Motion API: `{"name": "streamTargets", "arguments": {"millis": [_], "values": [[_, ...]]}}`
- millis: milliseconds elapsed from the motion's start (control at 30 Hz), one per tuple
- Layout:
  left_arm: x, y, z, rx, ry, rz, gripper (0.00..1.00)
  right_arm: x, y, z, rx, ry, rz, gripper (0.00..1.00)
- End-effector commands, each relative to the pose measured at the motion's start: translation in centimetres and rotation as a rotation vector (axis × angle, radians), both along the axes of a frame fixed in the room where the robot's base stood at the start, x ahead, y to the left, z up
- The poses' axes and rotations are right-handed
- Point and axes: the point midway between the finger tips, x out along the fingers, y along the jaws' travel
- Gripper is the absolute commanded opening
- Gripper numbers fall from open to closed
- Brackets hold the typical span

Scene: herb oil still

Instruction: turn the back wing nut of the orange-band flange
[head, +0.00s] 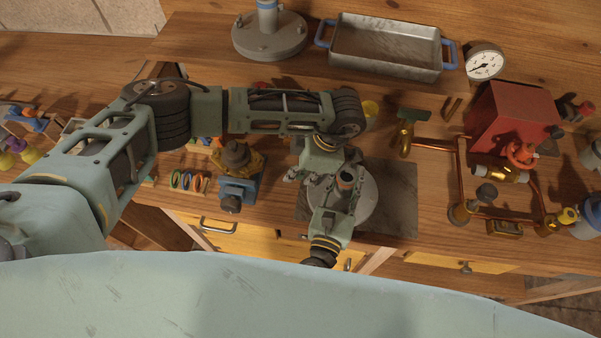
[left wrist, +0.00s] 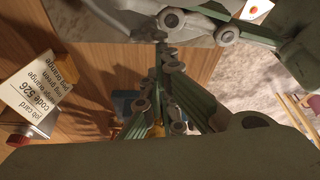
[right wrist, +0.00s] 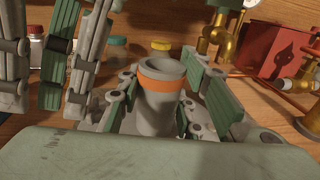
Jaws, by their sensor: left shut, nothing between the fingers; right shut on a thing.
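The grey flange tube (head: 347,180) stands on a round grey base (head: 370,205) in the head view. Its orange band (right wrist: 165,81) shows in the right wrist view. My right gripper (head: 342,190) is shut around this orange-band flange from the near side; it also fills the lower right wrist view (right wrist: 160,105). My left gripper (head: 318,172) is shut and empty, close beside the flange on its left and far side. Its closed fingers show in the left wrist view (left wrist: 160,60) and hang at the upper left of the right wrist view (right wrist: 75,75). I cannot make out the back wing nut.
A job card (left wrist: 35,95) stands left in the left wrist view. A blue vise-like stand (head: 238,188) is left of the grippers. Copper pipes (head: 460,175) and a red box (head: 510,120) are at the right. A metal tray (head: 385,48) and a gauge (head: 485,62) are at the back.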

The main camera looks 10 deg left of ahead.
Motion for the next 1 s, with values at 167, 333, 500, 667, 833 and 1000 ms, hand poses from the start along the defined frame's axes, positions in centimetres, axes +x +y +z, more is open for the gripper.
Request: {"name": "streamTargets", "arguments": {"millis": [167, 333, 500, 667, 833, 1000], "values": [[-0.16, -0.34, 0.0, -0.007, 0.001, 0.03, 0.0, -0.03, 0.33, 0.03, 0.002, 0.001, 0.007, 0.0], [-0.28, -0.41, -0.01, -0.007, 0.0, 0.076, 0.0, -0.04, 0.35, 0.03, 0.003, 0.001, 0.007, 0.0], [-0.43, -0.48, -0.01, -0.007, 0.001, 0.117, 0.0, -0.04, 0.37, 0.04, 0.003, 0.001, 0.008, 0.0], [-0.52, -0.55, -0.01, -0.008, 0.0, 0.149, 0.0, -0.05, 0.4, 0.04, 0.003, 0.001, 0.008, 0.0], [-0.6, -0.62, 0.0, -0.008, -0.001, 0.176, 0.0, -0.05, 0.42, 0.04, 0.004, 0.0, 0.009, 0.0], [-0.69, -0.68, 0.0, -0.009, -0.001, 0.206, 0.0, -0.06, 0.45, 0.04, 0.004, 0.0, 0.009, 0.0]]}}
